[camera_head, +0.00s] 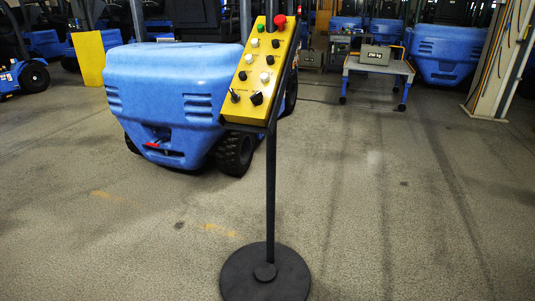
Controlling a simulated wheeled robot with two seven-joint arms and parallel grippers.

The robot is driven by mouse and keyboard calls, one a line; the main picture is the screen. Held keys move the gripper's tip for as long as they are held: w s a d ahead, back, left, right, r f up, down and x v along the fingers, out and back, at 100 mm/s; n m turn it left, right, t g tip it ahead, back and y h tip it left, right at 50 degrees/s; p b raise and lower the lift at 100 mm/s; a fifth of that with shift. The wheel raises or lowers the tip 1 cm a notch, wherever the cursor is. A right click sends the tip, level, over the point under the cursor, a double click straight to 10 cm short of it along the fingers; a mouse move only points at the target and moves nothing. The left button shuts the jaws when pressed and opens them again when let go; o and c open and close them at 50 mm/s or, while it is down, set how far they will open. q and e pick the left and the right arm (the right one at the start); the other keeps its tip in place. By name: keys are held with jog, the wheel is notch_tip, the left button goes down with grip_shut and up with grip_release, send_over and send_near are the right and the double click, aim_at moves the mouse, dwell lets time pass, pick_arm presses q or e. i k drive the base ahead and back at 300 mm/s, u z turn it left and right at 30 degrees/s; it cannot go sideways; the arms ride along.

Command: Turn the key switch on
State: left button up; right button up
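A yellow control panel (249,83) is held tilted on a black stand in the middle of the view. It carries a red mushroom button (280,20), a green button (261,24), and several black and white buttons. At its lower end are two dark controls side by side. The lower left control (234,96) looks like the key switch, and a dark knob (256,99) is to its right. Their exact shapes and turned positions are too small to tell. Neither of my grippers is in view.
The stand's round black base (265,273) rests on the concrete floor. A blue forklift (170,98) is close behind the panel on the left. A wheeled table (401,67) with a grey weight (375,55) stands at the back right. The floor around the stand is clear.

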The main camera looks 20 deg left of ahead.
aim_at(235, 98)
jog(key=k, duration=0.65)
jog(key=u, duration=0.8)
jog(key=i, duration=1.05)
jog(key=u, duration=0.85)
